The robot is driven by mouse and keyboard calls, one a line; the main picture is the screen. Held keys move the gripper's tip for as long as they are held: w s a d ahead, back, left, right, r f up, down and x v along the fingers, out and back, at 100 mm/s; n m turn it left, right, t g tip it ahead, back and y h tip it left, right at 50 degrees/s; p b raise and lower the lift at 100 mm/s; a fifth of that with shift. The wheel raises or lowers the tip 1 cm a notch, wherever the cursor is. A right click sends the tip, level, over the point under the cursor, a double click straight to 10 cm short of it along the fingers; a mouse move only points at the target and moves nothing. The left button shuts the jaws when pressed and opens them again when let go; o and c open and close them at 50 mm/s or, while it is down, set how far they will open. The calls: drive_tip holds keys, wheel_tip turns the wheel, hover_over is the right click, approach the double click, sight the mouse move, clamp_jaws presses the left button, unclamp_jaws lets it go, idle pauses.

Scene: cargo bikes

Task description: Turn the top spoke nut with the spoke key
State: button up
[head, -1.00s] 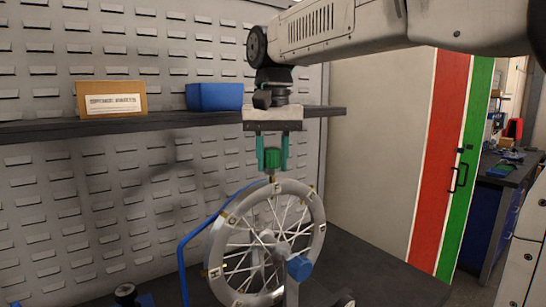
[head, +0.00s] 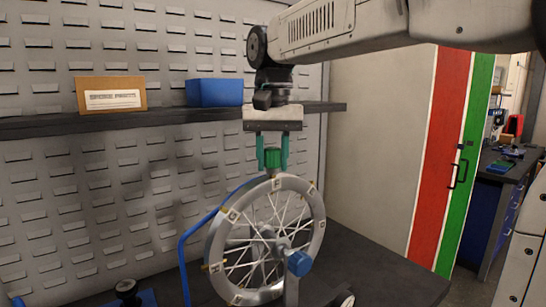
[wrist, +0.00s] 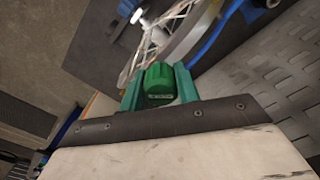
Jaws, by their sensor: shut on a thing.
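My gripper (head: 272,160) points straight down above the wheel, with its green fingers shut on the green spoke key (head: 272,158). In the wrist view the key (wrist: 159,84) sits between the two fingers. The wheel (head: 315,240) stands upright in a stand with a blue frame (head: 184,262) and a blue knob (head: 299,263). The key's lower end is at the top of the rim, where the top spoke nut would be. The nut itself is hidden or too small to make out, so I cannot tell whether the key is seated on it.
A dark shelf (head: 180,115) behind carries a cardboard box (head: 112,94) and a blue bin (head: 214,92). A slotted grey panel (head: 100,180) stands behind the wheel. The dark bench (head: 375,275) is clear to the right. A blue-based tool (head: 128,290) is at the lower left.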

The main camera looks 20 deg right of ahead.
drive_tip(key=shift+o, duration=0.3)
clamp_jaws()
drive_tip(key=shift+f, duration=0.1)
drive_tip(key=m, duration=0.6)
drive_tip(key=shift+f, duration=0.1)
drive_tip(key=m, duration=0.6)
drive_tip(key=shift+m, duration=0.4)
